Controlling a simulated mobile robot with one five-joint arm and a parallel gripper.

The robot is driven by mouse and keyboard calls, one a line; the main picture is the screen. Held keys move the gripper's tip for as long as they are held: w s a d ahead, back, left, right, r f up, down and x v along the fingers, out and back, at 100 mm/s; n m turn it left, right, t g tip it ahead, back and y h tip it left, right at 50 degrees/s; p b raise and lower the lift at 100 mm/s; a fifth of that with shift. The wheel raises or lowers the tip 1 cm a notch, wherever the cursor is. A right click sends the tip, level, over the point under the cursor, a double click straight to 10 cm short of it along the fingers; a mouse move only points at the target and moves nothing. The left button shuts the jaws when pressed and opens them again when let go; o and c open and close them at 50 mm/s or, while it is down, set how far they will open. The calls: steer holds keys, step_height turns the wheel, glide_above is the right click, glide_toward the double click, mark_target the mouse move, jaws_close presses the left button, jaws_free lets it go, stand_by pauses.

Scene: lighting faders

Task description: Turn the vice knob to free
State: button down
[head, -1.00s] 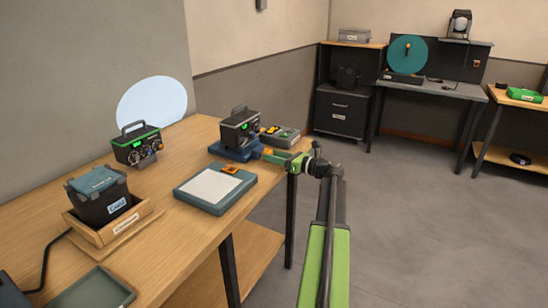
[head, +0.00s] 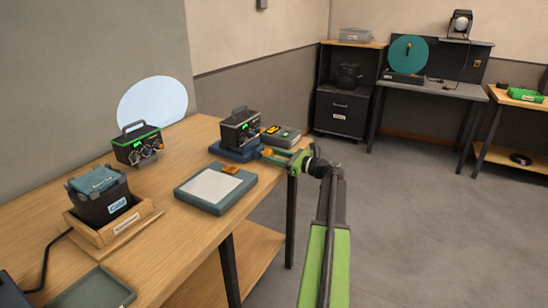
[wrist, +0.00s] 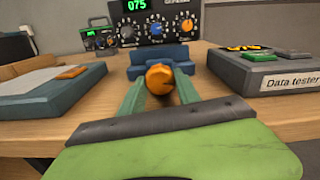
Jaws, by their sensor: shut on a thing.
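The orange vice knob (wrist: 159,80) is in the middle of the wrist view, at the front of the blue vice (wrist: 160,58). My gripper (wrist: 160,92) has its two green fingers on either side of the knob and is shut on it. In the head view my gripper (head: 277,155) reaches in from the right at the table's edge, and the orange knob (head: 267,152) shows at its fingertips. The knob's marking is too small to read.
A grey data tester (wrist: 275,70) stands close to the right of the vice. A blue-grey pad with a white sheet (head: 213,189) lies to its left on the wooden table (head: 160,235). A second dark box (head: 136,148) stands further back.

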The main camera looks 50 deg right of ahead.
steer(key=shift+n, duration=1.3)
steer(key=c, duration=0.9)
jaws_free()
steer(key=shift+a, duration=0.1)
